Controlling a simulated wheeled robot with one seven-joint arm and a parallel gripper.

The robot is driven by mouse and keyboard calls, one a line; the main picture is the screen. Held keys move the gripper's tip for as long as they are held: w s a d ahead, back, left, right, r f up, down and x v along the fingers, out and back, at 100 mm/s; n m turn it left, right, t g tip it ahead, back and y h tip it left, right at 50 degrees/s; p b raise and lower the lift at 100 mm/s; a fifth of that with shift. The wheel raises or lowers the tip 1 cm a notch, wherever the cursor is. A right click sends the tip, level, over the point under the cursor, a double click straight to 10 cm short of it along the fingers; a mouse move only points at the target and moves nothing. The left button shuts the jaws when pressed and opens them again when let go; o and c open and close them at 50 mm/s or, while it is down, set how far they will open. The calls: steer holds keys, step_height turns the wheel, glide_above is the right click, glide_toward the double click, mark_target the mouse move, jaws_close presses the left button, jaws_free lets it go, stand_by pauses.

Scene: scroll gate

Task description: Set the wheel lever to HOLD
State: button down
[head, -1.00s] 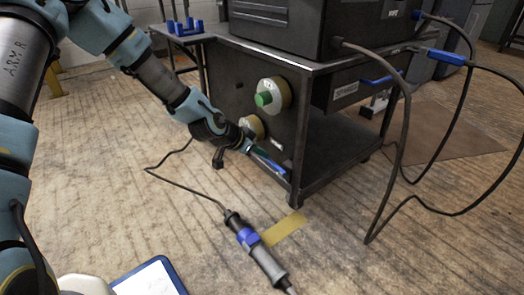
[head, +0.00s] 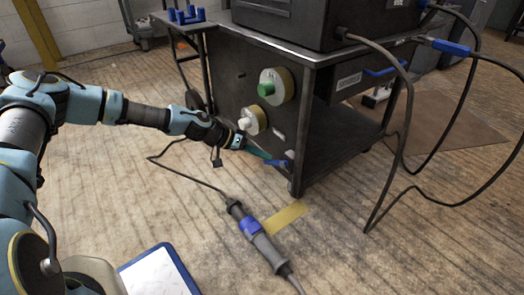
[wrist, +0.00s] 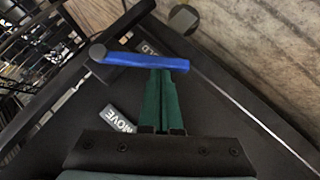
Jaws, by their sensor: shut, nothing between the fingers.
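The blue wheel lever (wrist: 145,62) crosses the upper middle of the wrist view, running right from a dark round pivot (wrist: 97,52). A MOVE label (wrist: 117,119) lies below it. A second label (wrist: 148,49), with "OLD" readable, is partly hidden at the lever's upper edge. My gripper (wrist: 160,76) is shut and empty; its green fingers end at the lever's lower edge, seemingly touching it. In the head view the gripper (head: 266,157) is low at the cart's side, beside the small blue lever (head: 278,162).
The dark cart (head: 228,90) carries two round knobs, one green-centred (head: 272,87) and one pale (head: 252,120), above my gripper. A cable with a blue-banded connector (head: 250,228) lies on the floor near a yellow floor mark (head: 285,218). Cables hang at the right.

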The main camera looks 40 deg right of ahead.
steer(key=f+g+b, duration=0.1)
steer(key=f+n+g+b, duration=0.1)
steer(key=shift+s+f, duration=0.3)
steer(key=shift+f, duration=0.05)
steer(key=shift+s+a+f+n+g+h+b, duration=0.1)
steer(key=shift+s+f+n+g+h+b, duration=0.35)
steer(key=shift+s+f+n+g, duration=0.65)
steer(key=shift+s+f+m, duration=0.3)
steer(key=shift+s, duration=0.05)
